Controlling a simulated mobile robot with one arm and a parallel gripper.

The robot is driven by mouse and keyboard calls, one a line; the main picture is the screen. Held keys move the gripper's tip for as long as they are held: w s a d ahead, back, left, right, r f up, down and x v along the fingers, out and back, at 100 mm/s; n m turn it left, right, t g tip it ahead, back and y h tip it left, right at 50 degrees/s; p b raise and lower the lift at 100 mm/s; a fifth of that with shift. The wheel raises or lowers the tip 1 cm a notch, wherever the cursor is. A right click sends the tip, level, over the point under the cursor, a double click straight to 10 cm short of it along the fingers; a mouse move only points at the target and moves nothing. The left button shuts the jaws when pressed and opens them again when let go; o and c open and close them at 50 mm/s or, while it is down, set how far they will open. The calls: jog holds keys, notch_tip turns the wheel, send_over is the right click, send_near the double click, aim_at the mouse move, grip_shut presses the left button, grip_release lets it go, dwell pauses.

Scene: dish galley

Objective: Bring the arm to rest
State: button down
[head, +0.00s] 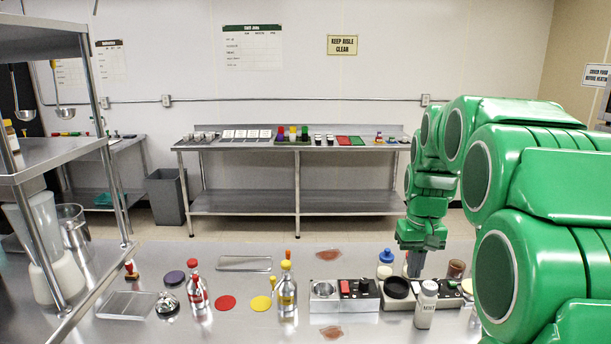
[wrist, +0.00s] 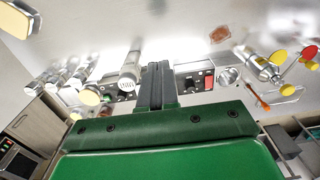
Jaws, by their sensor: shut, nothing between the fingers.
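My green arm (head: 540,190) fills the right side of the head view and bends down toward the counter. My gripper (head: 415,265) hangs low over the back right part of the counter, behind a white labelled bottle and beside a blue-capped bottle. In the wrist view my gripper (wrist: 157,72) shows as two dark fingers pressed together, with nothing between them. The fingertips are partly hidden in the head view, and I cannot tell how far they are above the counter.
Near the gripper stand the white labelled bottle (head: 426,306), the blue-capped bottle (head: 386,265), a black round dish (head: 398,289) and a box with a red switch (head: 354,290). A steel shelf unit (head: 55,155) edges the left.

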jog(key=s+a+f, duration=0.1)
jog(key=s+a, duration=0.2)
jog(key=s, duration=0.9)
jog(key=s+a+f+g, duration=0.1)
jog(key=s+a+f, duration=0.1)
jog(key=s, duration=0.9)
jog(key=s+a+f, duration=0.1)
jog(key=s+a, duration=0.3)
jog(key=s, duration=0.8)
jog(key=shift+s+f+g, duration=0.25)
jog(key=shift+s+g, duration=0.05)
jog(key=shift+g, duration=0.1)
